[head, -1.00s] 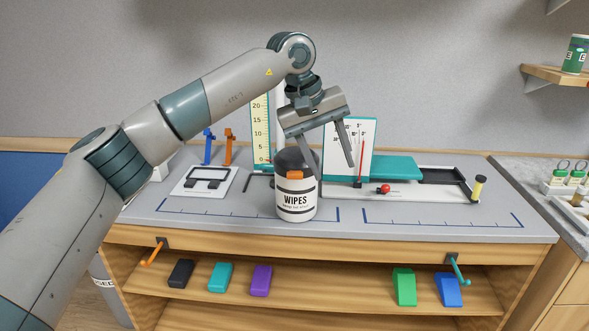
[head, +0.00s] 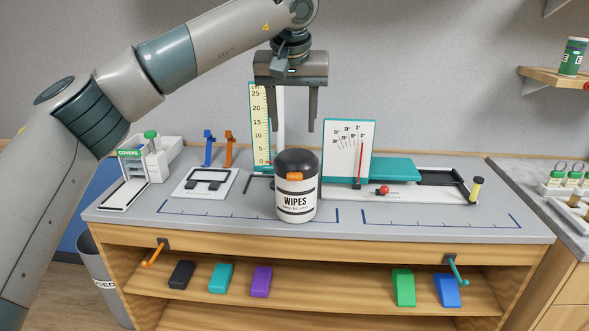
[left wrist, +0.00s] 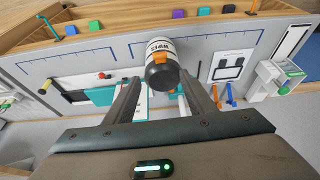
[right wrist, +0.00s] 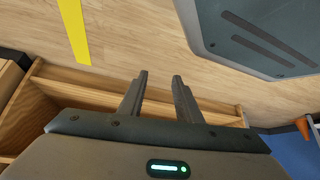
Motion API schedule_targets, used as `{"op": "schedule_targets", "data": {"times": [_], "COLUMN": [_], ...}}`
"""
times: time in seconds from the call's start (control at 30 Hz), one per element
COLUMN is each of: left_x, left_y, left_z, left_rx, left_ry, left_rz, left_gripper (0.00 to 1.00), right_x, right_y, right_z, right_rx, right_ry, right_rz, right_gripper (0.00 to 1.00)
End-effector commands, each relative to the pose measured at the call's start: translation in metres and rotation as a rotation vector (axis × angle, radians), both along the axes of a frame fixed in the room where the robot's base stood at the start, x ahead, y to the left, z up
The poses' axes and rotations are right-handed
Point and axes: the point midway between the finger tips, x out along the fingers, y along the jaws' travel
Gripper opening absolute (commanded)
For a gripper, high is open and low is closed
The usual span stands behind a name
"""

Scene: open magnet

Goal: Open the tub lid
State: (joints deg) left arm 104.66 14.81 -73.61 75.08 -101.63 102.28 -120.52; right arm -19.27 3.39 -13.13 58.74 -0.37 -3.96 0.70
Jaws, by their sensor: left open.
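The wipes tub (head: 296,200) is white with a black domed lid (head: 296,163) and an orange tab (head: 295,177) at the lid's front. It stands upright on the grey bench top, and the lid looks shut. My left gripper (head: 297,126) points down above the tub, open and empty, with its fingertips clear of the lid. In the left wrist view the tub (left wrist: 162,62) shows beyond and between the open fingers. My right gripper (right wrist: 158,78) shows only in its own wrist view, fingers apart and empty, over the wooden floor.
A tall scale (head: 260,125) and a dial board (head: 349,150) stand behind the tub. A sliding rig with a red knob (head: 382,190) is at right. A white plate (head: 204,183) and a covers dispenser (head: 135,165) are at left. Bench front around the tub is clear.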

Motion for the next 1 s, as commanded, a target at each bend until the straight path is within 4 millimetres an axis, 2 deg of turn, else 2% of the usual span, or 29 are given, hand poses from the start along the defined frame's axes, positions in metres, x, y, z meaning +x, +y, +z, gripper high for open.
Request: {"op": "schedule_targets", "data": {"times": [0.37,0.8,1.0], "left_x": [0.02,0.05,0.059], "left_y": [0.001,0.002,0.002], "left_z": [-0.05,-0.122,-0.143], "left_rx": [0.001,-0.001,-0.001], "left_ry": [0.004,0.005,0.003], "left_rz": [0.0,0.001,0.002], "left_gripper": [0.5,0.5,0.5], "right_x": [-0.035,-0.104,-0.127], "right_y": [-0.013,-0.045,-0.054], "right_z": [-0.011,-0.031,-0.034], "right_rx": [-0.027,-0.086,-0.101], "right_ry": [0.088,0.268,0.323], "right_rz": [-0.002,-0.005,-0.007], "right_gripper": [0.31,0.31,0.31]}}
